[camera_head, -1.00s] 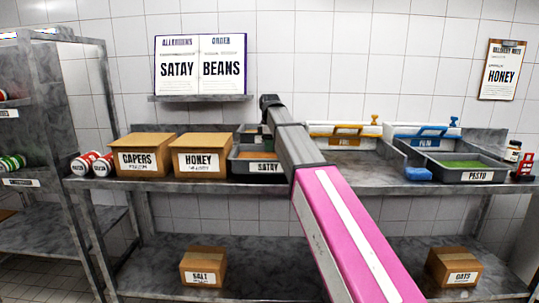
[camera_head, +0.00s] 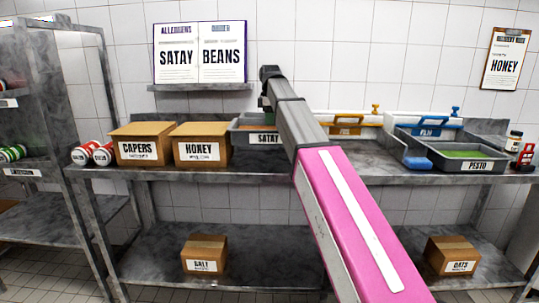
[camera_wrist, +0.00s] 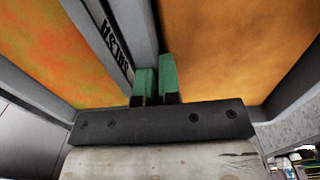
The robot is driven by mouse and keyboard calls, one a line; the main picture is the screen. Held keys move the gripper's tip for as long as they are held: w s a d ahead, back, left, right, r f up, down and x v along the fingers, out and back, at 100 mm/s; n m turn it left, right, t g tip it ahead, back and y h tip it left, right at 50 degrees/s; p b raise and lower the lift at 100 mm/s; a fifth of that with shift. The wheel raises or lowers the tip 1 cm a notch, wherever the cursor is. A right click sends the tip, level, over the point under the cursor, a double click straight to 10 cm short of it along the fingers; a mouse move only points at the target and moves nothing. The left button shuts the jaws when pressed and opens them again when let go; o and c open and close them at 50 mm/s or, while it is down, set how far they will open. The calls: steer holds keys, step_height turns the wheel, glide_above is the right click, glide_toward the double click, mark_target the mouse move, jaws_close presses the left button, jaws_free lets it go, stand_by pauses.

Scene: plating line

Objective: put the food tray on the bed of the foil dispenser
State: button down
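A grey food tray labelled SATAY (camera_head: 239,138) hangs a little above the shelf beside the HONEY box. In the wrist view my gripper's green fingertips (camera_wrist: 156,84) sit close together on a grey tray wall, with orange food (camera_wrist: 220,50) to the right. In the head view the arm hides the tray's right end and most of the gripper. Two dispensers stand on the shelf to the right, one with an orange frame (camera_head: 346,129) and one with a blue frame (camera_head: 428,127). Their small labels are too blurred to say which is for foil.
CAPERS (camera_head: 140,147) and HONEY (camera_head: 202,147) boxes stand left of the tray. A PESTO tray (camera_head: 490,167) and a blue item (camera_head: 418,163) sit before the blue dispenser. The shelf (camera_head: 365,160) before the orange dispenser looks clear. Another filled tray (camera_wrist: 55,45) lies at left in the wrist view.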

step_height(320, 180, down, 9)
steer(key=shift+f, duration=0.1)
stand_by(0.4)
steer(key=shift+f, duration=0.1)
steer(key=c, duration=1.3)
jaws_free()
